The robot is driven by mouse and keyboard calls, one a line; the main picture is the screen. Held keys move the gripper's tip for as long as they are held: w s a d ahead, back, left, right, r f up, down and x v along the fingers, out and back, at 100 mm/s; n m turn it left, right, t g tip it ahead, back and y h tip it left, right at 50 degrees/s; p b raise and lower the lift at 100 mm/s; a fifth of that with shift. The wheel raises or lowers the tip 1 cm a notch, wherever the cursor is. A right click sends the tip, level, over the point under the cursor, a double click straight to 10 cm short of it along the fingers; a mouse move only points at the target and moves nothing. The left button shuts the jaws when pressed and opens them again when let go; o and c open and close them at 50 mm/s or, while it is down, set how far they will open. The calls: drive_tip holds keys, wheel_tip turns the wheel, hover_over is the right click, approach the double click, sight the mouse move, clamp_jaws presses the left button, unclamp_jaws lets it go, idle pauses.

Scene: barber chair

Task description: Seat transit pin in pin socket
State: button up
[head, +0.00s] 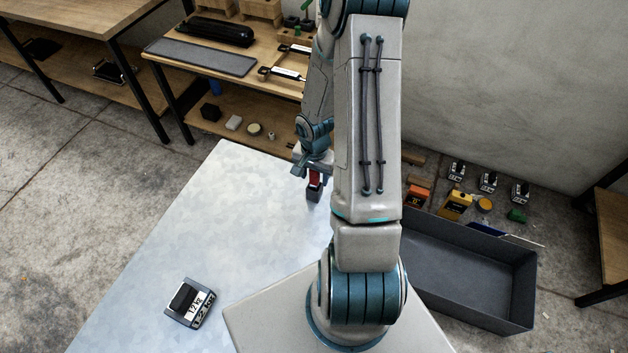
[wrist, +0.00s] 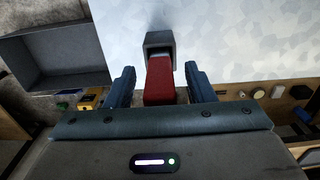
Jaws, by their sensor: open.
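The red transit pin (wrist: 160,82) shows in the wrist view between the two fingers of my gripper (wrist: 161,70). The fingers are open, with a gap on each side of the pin. The far end of the pin meets a dark grey block (wrist: 159,40), which looks like the pin socket; how deep the pin goes into it is hidden. In the head view the red pin (head: 314,177) shows just below my gripper (head: 313,168), above the dark grey block (head: 314,194) near the right part of the pale tabletop.
A dark grey bin (head: 470,265) is to the right of my arm. A wooden shelf bench (head: 205,60) with tools stands behind.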

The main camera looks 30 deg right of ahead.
clamp_jaws()
drive_tip(key=shift+r, duration=0.1)
